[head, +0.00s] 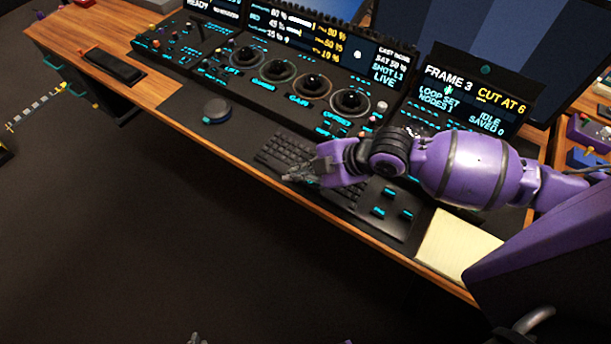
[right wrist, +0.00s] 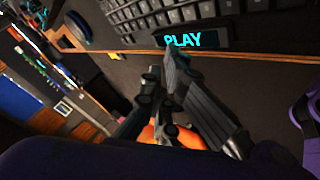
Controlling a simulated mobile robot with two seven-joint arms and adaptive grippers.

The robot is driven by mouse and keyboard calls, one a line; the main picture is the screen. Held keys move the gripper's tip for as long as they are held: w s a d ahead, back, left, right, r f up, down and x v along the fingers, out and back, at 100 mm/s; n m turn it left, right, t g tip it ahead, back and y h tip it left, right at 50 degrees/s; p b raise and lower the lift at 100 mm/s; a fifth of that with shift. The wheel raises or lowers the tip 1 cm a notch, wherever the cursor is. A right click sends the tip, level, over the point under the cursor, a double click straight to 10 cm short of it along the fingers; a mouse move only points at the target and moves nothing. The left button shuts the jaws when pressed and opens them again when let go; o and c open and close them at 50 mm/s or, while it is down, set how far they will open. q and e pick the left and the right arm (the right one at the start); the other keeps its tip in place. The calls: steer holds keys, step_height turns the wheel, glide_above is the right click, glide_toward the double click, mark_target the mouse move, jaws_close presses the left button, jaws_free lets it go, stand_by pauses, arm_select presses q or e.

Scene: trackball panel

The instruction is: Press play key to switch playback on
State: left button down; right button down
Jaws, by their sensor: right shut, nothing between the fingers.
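The play key (right wrist: 205,38) is a dark key with glowing cyan PLAY lettering, beside the grey keys of a keyboard in the right wrist view. My right gripper (right wrist: 163,68) is shut and empty. Its fingertips overlap the lower left edge of the play key in that view; I cannot tell whether they touch it. In the head view my right gripper (head: 288,178) is over the front part of the black keyboard (head: 283,150), and the play key cannot be made out there. Small grey tips (head: 197,339) at the bottom edge may be my left gripper, mostly cut off.
The console screen (head: 465,95) reads IDLE and SAVED 0. Several trackballs (head: 350,102) sit behind the keyboard, and a round dark puck (head: 216,110) lies to its left. A cream pad (head: 453,243) lies right of the keyboard. The wooden desk edge (head: 330,218) runs along the front.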

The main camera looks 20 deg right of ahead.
arm_select(q)
steer(key=shift+s+f, duration=0.1)
arm_select(e)
steer(key=shift+f, duration=0.4)
